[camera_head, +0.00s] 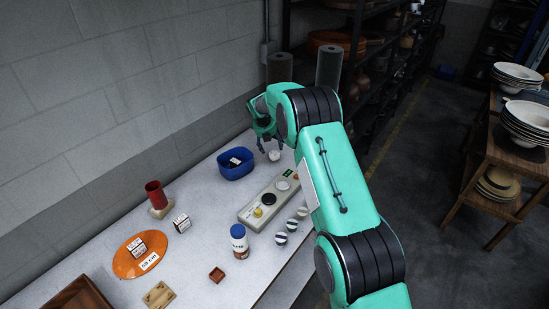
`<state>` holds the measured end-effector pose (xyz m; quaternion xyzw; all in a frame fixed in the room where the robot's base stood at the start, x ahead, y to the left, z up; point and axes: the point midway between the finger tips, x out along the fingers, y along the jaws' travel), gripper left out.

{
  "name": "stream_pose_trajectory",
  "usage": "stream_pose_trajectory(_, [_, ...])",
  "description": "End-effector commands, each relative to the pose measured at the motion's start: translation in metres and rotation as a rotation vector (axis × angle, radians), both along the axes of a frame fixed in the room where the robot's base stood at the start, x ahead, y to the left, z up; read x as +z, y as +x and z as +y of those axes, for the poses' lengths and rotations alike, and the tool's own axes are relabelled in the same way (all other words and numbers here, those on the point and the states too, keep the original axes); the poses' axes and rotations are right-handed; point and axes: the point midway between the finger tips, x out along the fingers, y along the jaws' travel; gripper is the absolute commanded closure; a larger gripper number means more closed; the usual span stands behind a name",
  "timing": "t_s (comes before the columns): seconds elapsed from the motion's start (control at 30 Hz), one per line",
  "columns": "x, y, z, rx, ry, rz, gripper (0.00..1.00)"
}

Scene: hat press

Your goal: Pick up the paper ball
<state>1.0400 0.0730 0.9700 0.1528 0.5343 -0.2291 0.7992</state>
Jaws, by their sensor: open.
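A small white paper ball (274,156) lies on the grey-white table near its far end, to the right of a blue bin. My gripper (270,148) is over it, pointing down, with its fingers spread. The ball shows just below the fingertips. I cannot tell whether the fingers touch it. My green arm reaches in from the lower right and hides part of the far table end.
The blue bin (236,168) holds a dark item. A control panel (269,200) with knobs, striped balls (281,239) and a blue-capped bottle (239,241) stand nearer. An orange plate (126,264) and red cup (156,194) are at left. A wall borders the table.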

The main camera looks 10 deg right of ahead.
Motion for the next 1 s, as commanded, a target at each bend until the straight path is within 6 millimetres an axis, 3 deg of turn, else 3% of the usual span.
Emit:
stream_pose_trajectory(0.1, [-0.019, 0.006, -0.004, 0.0, 0.0, 0.001, 0.34])
stream_pose_trajectory(0.3, [-0.034, 0.012, -0.008, -0.001, 0.0, -0.001, 0.34])
stream_pose_trajectory(0.77, [-0.038, 0.013, -0.009, -0.001, 0.0, 0.0, 0.34])
stream_pose_trajectory(1.0, [-0.054, 0.018, -0.013, -0.001, 0.0, 0.001, 0.34])
